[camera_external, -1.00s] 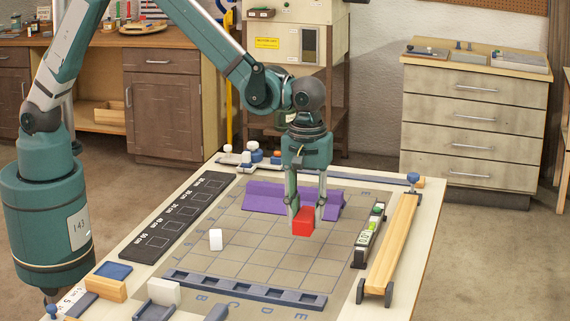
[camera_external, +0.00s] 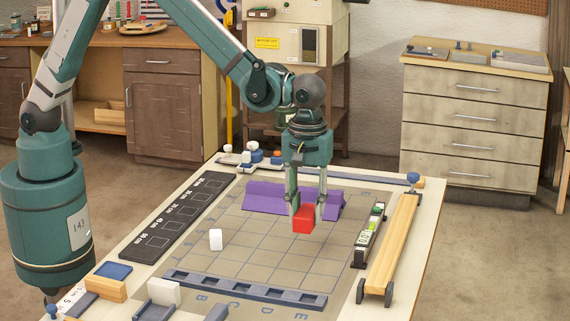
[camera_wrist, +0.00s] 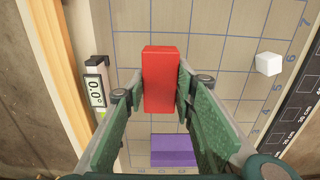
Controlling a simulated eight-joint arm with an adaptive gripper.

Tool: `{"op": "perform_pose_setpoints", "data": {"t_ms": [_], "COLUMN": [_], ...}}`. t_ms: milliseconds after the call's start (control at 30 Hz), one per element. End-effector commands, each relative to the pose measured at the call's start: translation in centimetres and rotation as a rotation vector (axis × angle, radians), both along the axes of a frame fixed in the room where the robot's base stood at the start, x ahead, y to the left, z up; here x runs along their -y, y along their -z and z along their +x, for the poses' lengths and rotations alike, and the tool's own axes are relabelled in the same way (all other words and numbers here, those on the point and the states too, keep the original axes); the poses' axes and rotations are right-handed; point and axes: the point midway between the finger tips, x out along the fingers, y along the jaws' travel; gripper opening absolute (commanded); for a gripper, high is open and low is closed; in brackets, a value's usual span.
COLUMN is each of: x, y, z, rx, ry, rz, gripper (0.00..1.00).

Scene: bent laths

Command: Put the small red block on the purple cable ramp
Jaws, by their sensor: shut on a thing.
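The small red block (camera_external: 303,219) is held between the fingertips of my gripper (camera_external: 307,208), which is shut on it. In the wrist view the red block (camera_wrist: 160,80) sits between the two green fingers. The purple cable ramp (camera_external: 262,197) lies on the gridded mat behind the block, partly hidden by my gripper. In the wrist view part of the ramp (camera_wrist: 174,150) shows below the block. The block appears raised above the mat and in front of the ramp, not touching it.
A white cube (camera_external: 216,239) stands on the mat at left. A digital level (camera_external: 368,236) and a wooden lath (camera_external: 389,244) on supports are at right. A slotted blue-grey strip (camera_external: 245,288) runs along the front. The middle of the mat (camera_external: 262,245) is clear.

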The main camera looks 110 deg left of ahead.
Motion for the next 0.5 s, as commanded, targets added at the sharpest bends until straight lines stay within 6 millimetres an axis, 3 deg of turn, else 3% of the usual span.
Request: {"op": "perform_pose_setpoints", "data": {"t_ms": [267, 500], "x": [-4.1, -10.4], "y": [-1.0, -2.3], "z": [-0.9, -2.5], "rx": [0.0, 0.0], "ry": [-0.003, -0.003], "rz": [0.0, 0.0], "gripper": [0.14, 0.14]}}
